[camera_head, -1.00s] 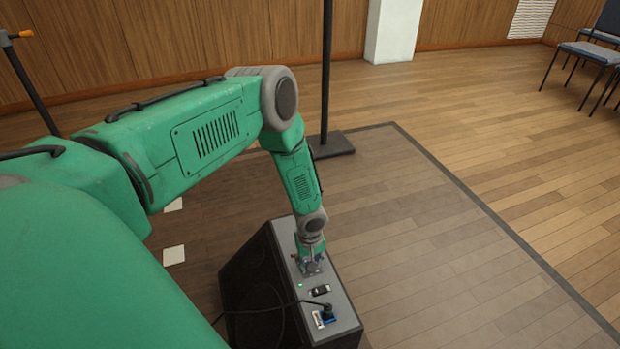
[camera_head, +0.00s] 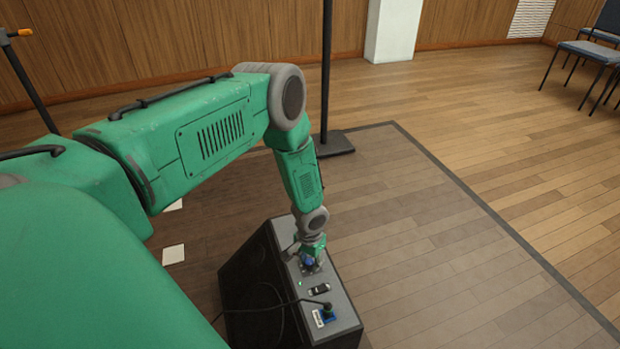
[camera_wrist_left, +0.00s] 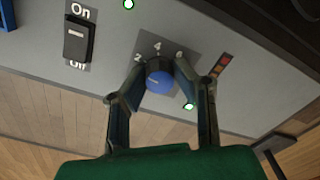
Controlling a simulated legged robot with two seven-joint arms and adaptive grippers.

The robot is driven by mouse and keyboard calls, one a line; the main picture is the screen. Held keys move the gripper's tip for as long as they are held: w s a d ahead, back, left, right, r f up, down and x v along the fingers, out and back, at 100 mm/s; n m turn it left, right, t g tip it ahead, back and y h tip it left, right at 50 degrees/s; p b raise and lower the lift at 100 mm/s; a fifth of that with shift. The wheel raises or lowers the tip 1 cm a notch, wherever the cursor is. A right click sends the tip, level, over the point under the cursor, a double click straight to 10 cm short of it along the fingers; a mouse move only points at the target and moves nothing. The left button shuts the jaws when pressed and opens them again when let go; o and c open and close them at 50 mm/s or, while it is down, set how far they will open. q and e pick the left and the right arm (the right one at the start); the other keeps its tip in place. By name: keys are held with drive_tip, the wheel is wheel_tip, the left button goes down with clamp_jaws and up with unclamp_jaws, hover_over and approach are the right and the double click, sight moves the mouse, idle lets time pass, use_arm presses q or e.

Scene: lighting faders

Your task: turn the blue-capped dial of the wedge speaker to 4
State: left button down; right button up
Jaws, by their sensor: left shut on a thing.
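The wedge speaker (camera_head: 246,272) is dark with a grey top panel and stands on the floor. Its blue-capped dial (camera_wrist_left: 160,81) sits on the panel, with the marks 2, 4 and 6 showing around it in the left wrist view. A pale line on the cap appears to point left, toward the 2 side. My left gripper (camera_wrist_left: 159,74) is shut on the dial, one finger on each side of it. In the head view the left gripper (camera_head: 311,261) is at the panel's far end and mostly hides the dial. My right gripper is not in view.
An on/off rocker switch (camera_wrist_left: 79,40) and a lit green light (camera_wrist_left: 128,4) are on the same panel. A blue plug with a black cable (camera_head: 327,309) is at the near end. A stand base (camera_head: 334,145) is behind the arm. Floor to the right is clear.

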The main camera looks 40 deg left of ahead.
sight(309, 260)
use_arm(q)
drive_tip(key=m, duration=0.5)
drive_tip(key=shift+m, duration=0.3)
drive_tip(key=m, duration=0.4)
drive_tip(key=shift+m+b, duration=0.4)
drive_tip(key=shift+a, duration=0.1)
drive_tip(key=c, duration=1.3)
unclamp_jaws()
drive_tip(key=shift+w+r, duration=0.1)
drive_tip(key=shift+r, duration=0.35)
wheel_tip(309, 260, up, 11)
